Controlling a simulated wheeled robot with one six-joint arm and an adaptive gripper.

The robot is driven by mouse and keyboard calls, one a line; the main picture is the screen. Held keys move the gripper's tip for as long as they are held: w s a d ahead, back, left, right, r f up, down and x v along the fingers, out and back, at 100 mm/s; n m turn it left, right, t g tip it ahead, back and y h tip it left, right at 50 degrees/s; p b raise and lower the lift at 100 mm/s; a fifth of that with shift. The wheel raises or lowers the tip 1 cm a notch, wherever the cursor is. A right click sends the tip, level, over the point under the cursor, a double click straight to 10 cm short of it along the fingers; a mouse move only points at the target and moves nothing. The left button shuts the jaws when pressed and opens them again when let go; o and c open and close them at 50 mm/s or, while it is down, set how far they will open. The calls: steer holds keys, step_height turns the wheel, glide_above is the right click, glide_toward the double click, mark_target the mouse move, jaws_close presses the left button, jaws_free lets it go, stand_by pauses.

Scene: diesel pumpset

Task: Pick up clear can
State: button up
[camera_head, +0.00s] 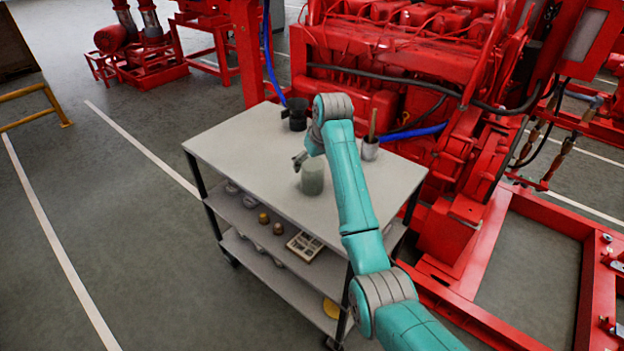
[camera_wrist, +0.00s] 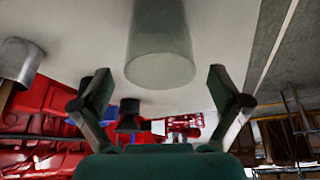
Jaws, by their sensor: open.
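The clear can (camera_head: 313,180) is a pale greenish see-through cylinder standing upright on the top of the grey cart (camera_head: 236,143). In the wrist view the can (camera_wrist: 160,50) shows large at top centre, seen upside down, with its upper part of the picture cut off by the frame. My gripper (camera_wrist: 160,92) is open and empty, with its two dark fingers spread to either side of the can's line. The can appears just beyond the fingertips. In the head view my gripper (camera_head: 300,160) is near the can's upper left side and is partly hidden by my arm.
A black container (camera_head: 294,115) stands at the cart's back. A metal cup with a brush-like handle (camera_head: 370,149) stands at the right, close to the red engine (camera_head: 395,50). Lower shelves hold small parts and a compartment tray (camera_head: 305,246). The cart top's left and front are clear.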

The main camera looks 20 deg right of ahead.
mark_target(311, 169)
steer(key=shift+x, duration=2)
steer(key=c, duration=1.3)
